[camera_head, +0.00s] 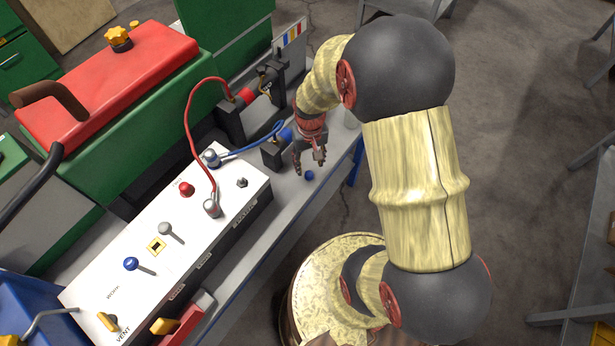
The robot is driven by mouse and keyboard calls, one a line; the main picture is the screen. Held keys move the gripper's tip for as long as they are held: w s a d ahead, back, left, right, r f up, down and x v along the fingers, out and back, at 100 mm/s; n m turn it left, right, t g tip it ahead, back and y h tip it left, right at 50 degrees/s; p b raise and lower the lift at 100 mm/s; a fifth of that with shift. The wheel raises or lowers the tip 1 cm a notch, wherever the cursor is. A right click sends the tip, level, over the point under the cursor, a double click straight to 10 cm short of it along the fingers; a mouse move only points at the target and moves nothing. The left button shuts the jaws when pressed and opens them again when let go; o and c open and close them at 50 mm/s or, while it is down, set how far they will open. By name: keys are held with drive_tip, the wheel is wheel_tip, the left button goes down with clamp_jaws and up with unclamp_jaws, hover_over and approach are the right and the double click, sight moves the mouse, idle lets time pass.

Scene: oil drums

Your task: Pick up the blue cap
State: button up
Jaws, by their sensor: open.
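A small blue cap (309,175) lies on the grey bench (291,207), near its front edge and to the right of the white control panel. My gripper (308,168) points down just above or beside the cap, with its fingers apart. It looks empty. I cannot tell from this one view how high the fingertips are over the bench or whether they touch the cap.
The white control panel (120,282) has knobs, switches and a red cable (187,122). A blue cable (252,147) runs from it toward black clamp blocks (262,118) near my gripper. A red-topped green machine (115,85) stands behind. Floor lies beyond the bench edge.

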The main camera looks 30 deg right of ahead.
sight(309, 174)
wheel_tip(309, 174, down, 4)
drive_tip(key=shift+s+a+f+b, duration=0.15)
drive_tip(key=shift+b, duration=0.9)
drive_tip(key=shift+f, duration=0.55)
drive_tip(key=shift+r, duration=0.1)
drive_tip(key=c, duration=0.3)
drive_tip(key=c, duration=0.4)
drive_tip(key=shift+c, duration=0.7)
